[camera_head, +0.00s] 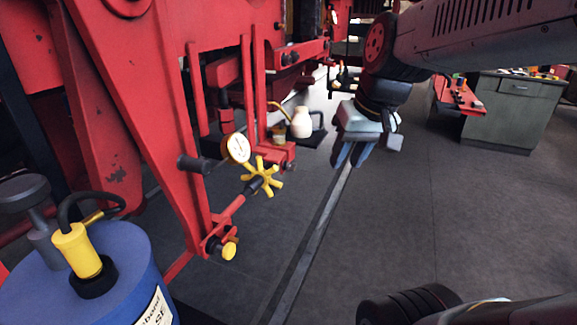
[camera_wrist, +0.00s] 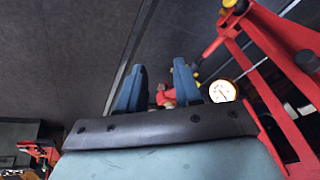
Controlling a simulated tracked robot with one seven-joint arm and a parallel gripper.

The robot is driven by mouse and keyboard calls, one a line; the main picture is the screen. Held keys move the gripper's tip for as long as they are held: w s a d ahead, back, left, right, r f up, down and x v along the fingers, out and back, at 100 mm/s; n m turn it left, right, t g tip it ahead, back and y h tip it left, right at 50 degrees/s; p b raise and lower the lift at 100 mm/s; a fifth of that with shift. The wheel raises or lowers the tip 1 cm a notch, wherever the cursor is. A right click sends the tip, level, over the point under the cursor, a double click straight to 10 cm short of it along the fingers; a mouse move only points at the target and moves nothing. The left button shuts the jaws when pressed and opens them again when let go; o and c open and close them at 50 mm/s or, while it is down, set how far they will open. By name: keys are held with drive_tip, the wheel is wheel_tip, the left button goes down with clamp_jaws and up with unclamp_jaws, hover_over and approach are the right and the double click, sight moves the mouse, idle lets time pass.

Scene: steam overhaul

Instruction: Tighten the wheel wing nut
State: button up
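The wheel wing nut appears to be the yellow spoked handwheel (camera_head: 262,176) on the red frame, below a white dial gauge (camera_head: 237,148). My gripper (camera_head: 350,157) hangs to the right of the handwheel in the head view, apart from it, with its fingers pointing down. Its two blue fingers (camera_wrist: 157,88) are spread, with no object seen held between them. In the wrist view the gauge (camera_wrist: 222,91) shows just right of the right finger. Small yellow and red parts show around that finger. The handwheel is mostly hidden there, and I cannot make out its shape.
A yellow round knob (camera_head: 229,251) sits low on the red frame. A blue drum (camera_head: 125,255) with a yellow-and-black fitting stands at the lower left. A cream jug (camera_head: 301,123) stands behind the handwheel. A grey cabinet (camera_head: 510,115) is at the right. The floor between is open.

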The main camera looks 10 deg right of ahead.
drive_tip(key=w+f+g+y, duration=0.1)
drive_tip(key=w+f+y, duration=0.3)
drive_tip(key=w, duration=0.4)
drive_tip(key=w+f+m+g+y, duration=0.1)
drive_tip(key=w+f+y, duration=0.2)
drive_tip(key=w, duration=0.4)
drive_tip(key=w+f+g+y, duration=0.1)
drive_tip(key=w+f+y, duration=0.3)
drive_tip(key=w, duration=0.4)
drive_tip(key=m+t+y, duration=0.2)
drive_tip(key=m+t, duration=0.2)
drive_tip(key=t, duration=0.6)
approach(291, 166)
drive_tip(key=x, duration=0.8)
drive_tip(key=shift+w+d+f, duration=0.15)
drive_tip(key=shift+d+f, duration=0.05)
drive_tip(key=shift+f, duration=0.1)
drive_tip(key=shift+c, duration=0.2)
drive_tip(key=shift+m, duration=0.3)
clamp_jaws()
